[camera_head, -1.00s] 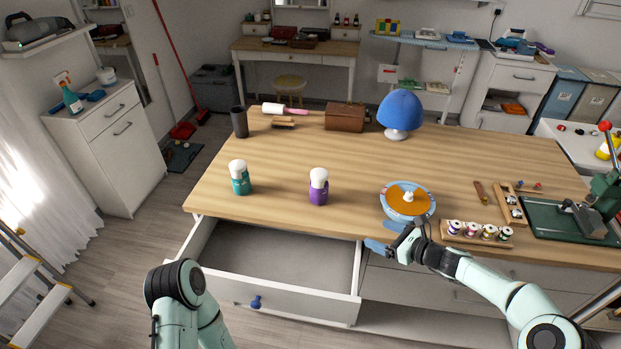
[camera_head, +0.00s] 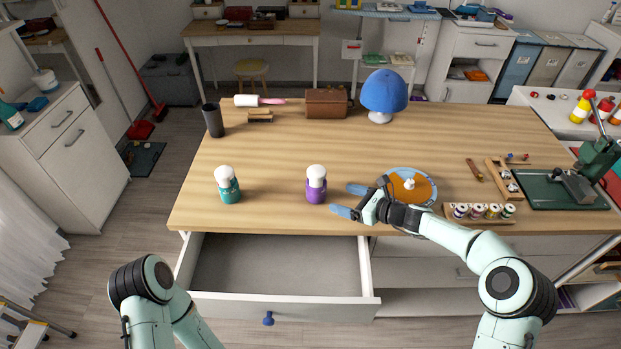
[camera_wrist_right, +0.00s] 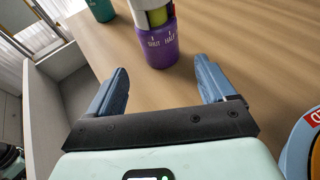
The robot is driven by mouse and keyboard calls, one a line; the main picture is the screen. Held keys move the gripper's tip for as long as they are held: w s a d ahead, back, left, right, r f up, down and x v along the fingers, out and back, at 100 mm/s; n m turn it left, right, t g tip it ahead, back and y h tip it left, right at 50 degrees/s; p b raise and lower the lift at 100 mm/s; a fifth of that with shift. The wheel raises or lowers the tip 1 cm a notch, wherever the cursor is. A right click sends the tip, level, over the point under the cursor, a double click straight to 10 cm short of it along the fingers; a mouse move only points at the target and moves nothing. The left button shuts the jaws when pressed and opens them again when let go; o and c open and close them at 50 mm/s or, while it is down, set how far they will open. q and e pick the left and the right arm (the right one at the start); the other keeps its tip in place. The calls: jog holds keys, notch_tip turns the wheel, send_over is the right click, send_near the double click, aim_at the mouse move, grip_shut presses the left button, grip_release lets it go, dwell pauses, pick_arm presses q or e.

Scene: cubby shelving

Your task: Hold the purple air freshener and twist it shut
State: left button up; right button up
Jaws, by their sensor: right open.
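The purple air freshener (camera_head: 316,190) stands upright near the front edge of the wooden table, its white top raised above the purple base. In the right wrist view the purple base (camera_wrist_right: 158,45) shows "SHUT" and "HALF" marks, with a green-yellow part under the white collar. My right gripper (camera_head: 345,199) is open and empty, just right of the air freshener, its blue fingers pointing toward it without touching. In the right wrist view the air freshener lies beyond and between the fingertips (camera_wrist_right: 163,76). My left arm shows at bottom left; its gripper is out of view.
A teal air freshener (camera_head: 227,190) stands to the left. An orange and blue round dish (camera_head: 424,196) sits close beside my right gripper. A spool rack (camera_head: 480,212) is further right. An open drawer (camera_head: 275,268) juts out below the table's front edge.

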aim_at(325, 193)
jog(key=shift+w+a+f, duration=0.1)
jog(key=shift+w+a, duration=0.15)
jog(key=shift+a, duration=0.2)
jog(key=p+x, duration=0.2)
jog(key=x, duration=0.5)
jog(key=shift+w+a+f, duration=0.1)
jog(key=shift+w+a, duration=0.15)
jog(key=shift+w, duration=0.1)
jog(key=shift+w+a+f+p, duration=0.25)
jog(key=shift+a+f+p, duration=0.05)
jog(key=shift+a+p, duration=0.1)
pick_arm(q)
jog(key=w+r, duration=0.3)
jog(key=shift+w+r, duration=0.1)
jog(key=shift+r, duration=0.2)
pick_arm(e)
jog(key=shift+s, duration=0.1)
jog(key=shift+c, duration=0.3)
jog(key=c, duration=0.5)
jog(key=shift+c, duration=0.2)
jog(key=o, duration=0.6)
jog(key=shift+o, duration=0.2)
